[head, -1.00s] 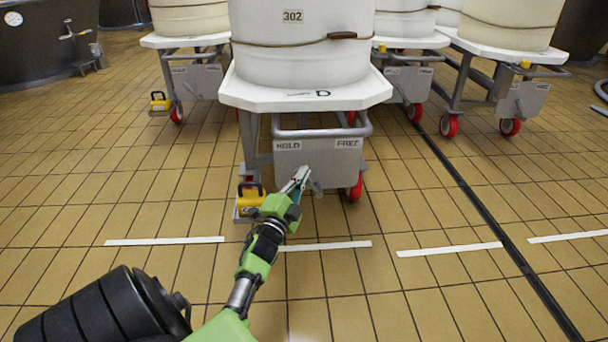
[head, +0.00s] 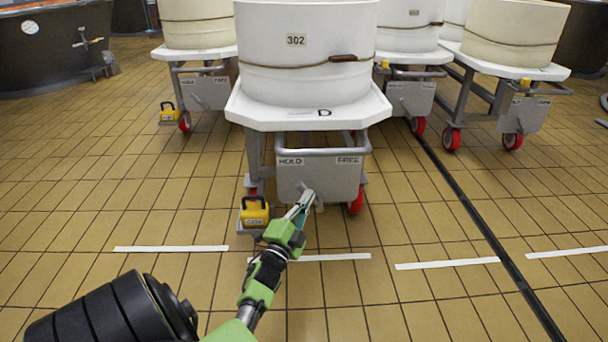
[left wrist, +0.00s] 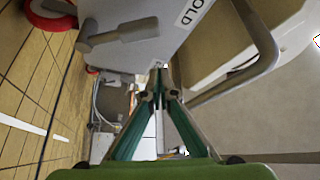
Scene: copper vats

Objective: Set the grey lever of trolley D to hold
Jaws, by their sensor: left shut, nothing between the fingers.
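Trolley D (head: 324,113) stands ahead with a white vat on it. Its grey front panel (head: 335,182) bears a HOLD label (head: 290,161) at left and a FREE label (head: 349,160) at right. The grey lever (head: 319,205) hangs roughly downward on the panel, partly hidden by my gripper; the left wrist view shows its shaft and thick end (left wrist: 115,35). My left gripper (head: 306,194) is shut and empty, its tips just left of the lever in the head view. I cannot tell whether they touch it. My right gripper is not in view.
A yellow block with a handle (head: 255,213) sits at the trolley's left front foot, close to my left arm. Other vat trolleys (head: 205,92) (head: 520,110) stand behind on both sides. The tiled floor in front is clear.

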